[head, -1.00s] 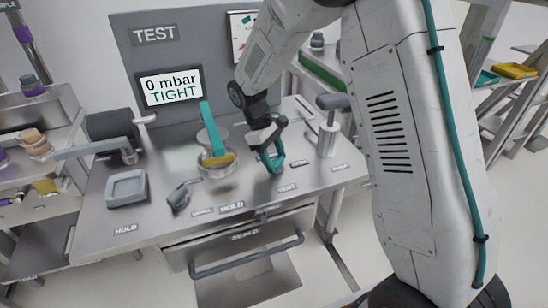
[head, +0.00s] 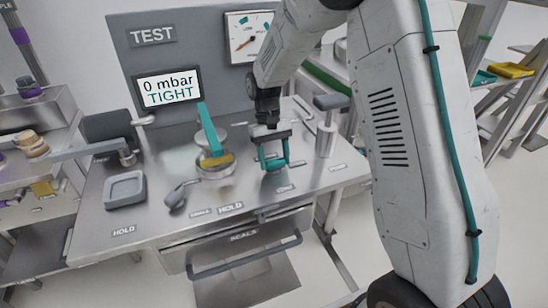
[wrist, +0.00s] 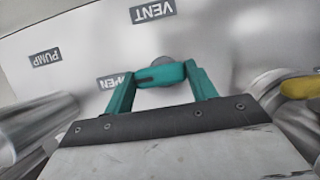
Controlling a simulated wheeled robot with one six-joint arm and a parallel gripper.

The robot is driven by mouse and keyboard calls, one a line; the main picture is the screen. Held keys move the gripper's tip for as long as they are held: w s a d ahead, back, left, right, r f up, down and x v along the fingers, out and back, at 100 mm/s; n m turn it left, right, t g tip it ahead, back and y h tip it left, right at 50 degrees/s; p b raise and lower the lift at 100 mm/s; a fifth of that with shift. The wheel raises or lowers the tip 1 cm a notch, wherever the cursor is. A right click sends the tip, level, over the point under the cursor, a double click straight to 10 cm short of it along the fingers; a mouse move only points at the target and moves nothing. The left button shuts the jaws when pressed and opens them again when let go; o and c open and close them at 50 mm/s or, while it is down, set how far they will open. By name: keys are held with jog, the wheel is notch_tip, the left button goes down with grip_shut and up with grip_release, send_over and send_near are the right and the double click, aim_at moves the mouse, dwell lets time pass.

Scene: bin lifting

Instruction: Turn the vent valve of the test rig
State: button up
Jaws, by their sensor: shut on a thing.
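The vent valve (wrist: 163,61) shows in the wrist view as a small grey round part with a teal handle (wrist: 158,75), just below the VENT label (wrist: 152,11). My gripper (wrist: 161,78) has teal fingers and is shut on this handle, one finger at each end. In the head view my gripper (head: 275,163) points down at the bench top, right of the round clamped vessel (head: 214,170). My fingers mostly hide the valve there. The OPEN label (wrist: 117,80) is partly covered by a finger.
The display (head: 170,87) reads 0 mbar TIGHT. A pump with a grey handle (head: 327,130) stands close right of my gripper. The vessel's teal lever (head: 209,130) rises to the left. A gauge (head: 249,37) is partly hidden by my arm. A grey tray (head: 125,189) lies at left.

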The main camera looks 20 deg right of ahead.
dwell(0.5)
jog(key=o, duration=1)
jog(key=v, duration=0.7)
jog(key=shift+w+r, duration=0.15)
jog(key=shift+r, duration=0.25)
